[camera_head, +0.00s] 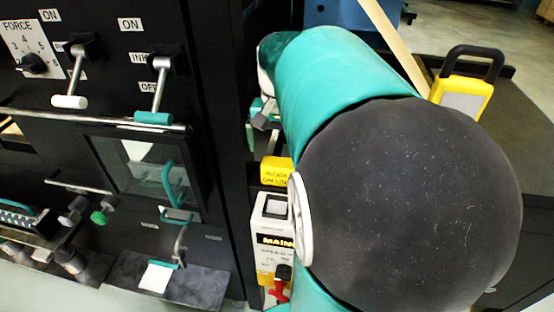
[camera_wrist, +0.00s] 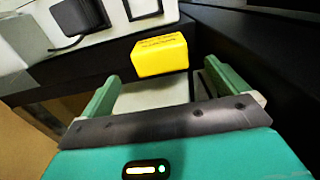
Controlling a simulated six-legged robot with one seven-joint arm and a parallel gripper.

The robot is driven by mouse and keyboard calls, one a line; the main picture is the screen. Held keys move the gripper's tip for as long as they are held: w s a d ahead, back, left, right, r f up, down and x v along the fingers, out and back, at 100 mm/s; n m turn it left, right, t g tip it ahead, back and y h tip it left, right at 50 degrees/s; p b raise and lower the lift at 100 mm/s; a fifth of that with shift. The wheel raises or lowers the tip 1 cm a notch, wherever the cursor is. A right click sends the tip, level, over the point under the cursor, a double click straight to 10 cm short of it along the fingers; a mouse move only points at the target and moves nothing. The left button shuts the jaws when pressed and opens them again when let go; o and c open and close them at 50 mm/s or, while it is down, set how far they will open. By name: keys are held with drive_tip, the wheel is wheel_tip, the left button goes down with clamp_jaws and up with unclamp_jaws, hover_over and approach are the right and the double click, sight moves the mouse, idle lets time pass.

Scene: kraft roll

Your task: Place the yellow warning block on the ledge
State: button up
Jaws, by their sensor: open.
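The yellow warning block (camera_head: 277,170) has dark lettering and sits just above the white control box marked MAIN, partly covered by my arm. In the wrist view the block (camera_wrist: 160,55) lies at the edge of a dark surface, beside the white box. My gripper (camera_wrist: 162,80) is open and empty, its two green fingers pointing at the block. The block is just beyond the fingertips and between their lines, with no clear contact. In the head view my gripper (camera_head: 260,117) is small and partly hidden behind my arm. I cannot tell for sure which surface is the ledge.
The white control box (camera_head: 270,225) carries a red switch. A black machine panel (camera_head: 215,100) with levers and a window stands at the left. A yellow-framed, black-handled object (camera_head: 465,95) stands on a dark surface at the right. My arm covers the middle.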

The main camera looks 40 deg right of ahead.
sight(278, 163)
drive_tip(key=shift+r, duration=1.8)
